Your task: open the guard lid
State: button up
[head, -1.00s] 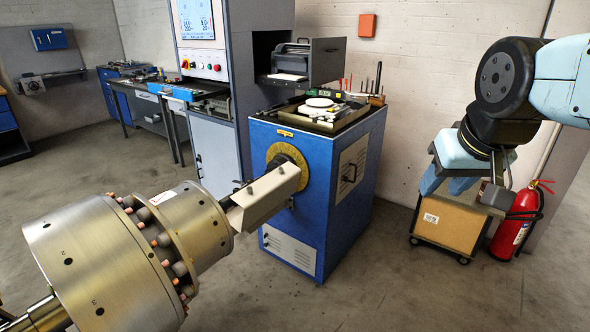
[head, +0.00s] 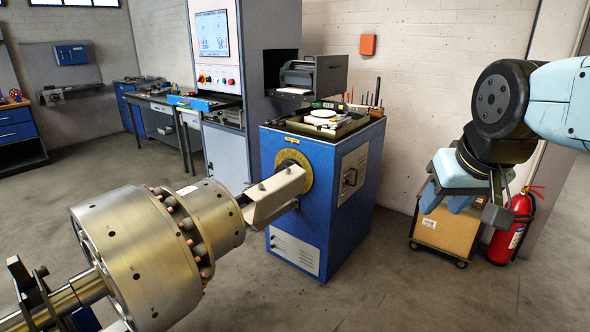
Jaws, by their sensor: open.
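The pale guard lid (head: 275,195) looks like a long cover over the drive shaft, between the steel rotor (head: 145,255) and the yellow ring (head: 296,168) on the blue drive cabinet (head: 335,238). It appears down over the shaft. I cannot make out its handle or hinge clearly. My gripper (head: 447,204) hangs at the right, in front of the cardboard box. It is open, empty, pointing downward and well apart from the lid. Its fingertips are partly hard to tell from the dark parts beside them.
A tray of tools (head: 325,120) sits on the cabinet top. A control panel (head: 213,45) stands behind it. A boxed cart (head: 445,232) and a red fire extinguisher (head: 512,232) stand at the right. Floor between the cabinet and cart is clear.

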aim_at(268, 194)
jog(key=u, duration=0.1)
jog(key=i, duration=0.95)
jog(key=z, duration=0.05)
